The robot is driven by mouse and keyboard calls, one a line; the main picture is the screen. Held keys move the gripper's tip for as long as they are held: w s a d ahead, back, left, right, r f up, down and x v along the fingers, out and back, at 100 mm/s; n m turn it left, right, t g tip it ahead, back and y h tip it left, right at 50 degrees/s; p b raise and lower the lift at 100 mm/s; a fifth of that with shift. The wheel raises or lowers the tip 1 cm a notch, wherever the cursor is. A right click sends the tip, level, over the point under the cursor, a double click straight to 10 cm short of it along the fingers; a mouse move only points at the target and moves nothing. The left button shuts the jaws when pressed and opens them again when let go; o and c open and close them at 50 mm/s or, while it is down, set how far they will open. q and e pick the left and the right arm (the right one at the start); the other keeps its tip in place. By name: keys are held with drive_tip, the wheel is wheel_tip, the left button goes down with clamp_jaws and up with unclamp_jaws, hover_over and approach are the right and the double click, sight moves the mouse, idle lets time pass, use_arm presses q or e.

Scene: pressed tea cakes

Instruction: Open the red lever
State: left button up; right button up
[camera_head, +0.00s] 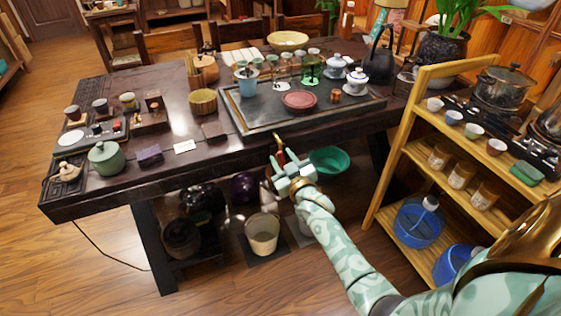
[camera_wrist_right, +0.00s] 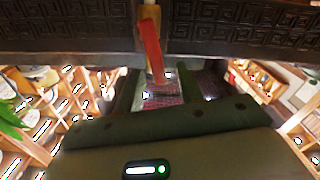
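The red lever (camera_wrist_right: 152,50) hangs at the carved front edge of the dark tea table, below a pale metal fitting (camera_wrist_right: 149,14) in the right wrist view. In the head view the lever (camera_head: 279,142) is a small red and brass piece at the table's front edge, just beyond my right gripper (camera_head: 279,163). My right gripper's fingers look spread, with the lever's lower end in line with the gap between them. I see no clear grip on it, and cannot tell whether they touch. My left gripper is not in view.
The dark table (camera_head: 215,152) carries a tea tray (camera_head: 250,122), a green teapot (camera_head: 105,158) and cups. A wooden shelf (camera_head: 384,190) stands close on the right. Below the table are a pale bucket (camera_head: 262,235) and a green basin (camera_head: 329,159).

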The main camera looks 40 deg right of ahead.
drive_tip(key=shift+w, duration=0.25)
clamp_jaws()
drive_tip(key=m+p, duration=0.1)
drive_tip(key=d+r+m+p, duration=0.1)
drive_tip(key=shift+s+p, duration=0.15)
drive_tip(key=shift+p, duration=0.25)
drive_tip(key=shift+d+f+m, duration=0.15)
drive_tip(key=shift+d+m, duration=0.1)
drive_tip(key=shift+m, duration=0.25)
drive_tip(key=shift+f, duration=0.2)
unclamp_jaws()
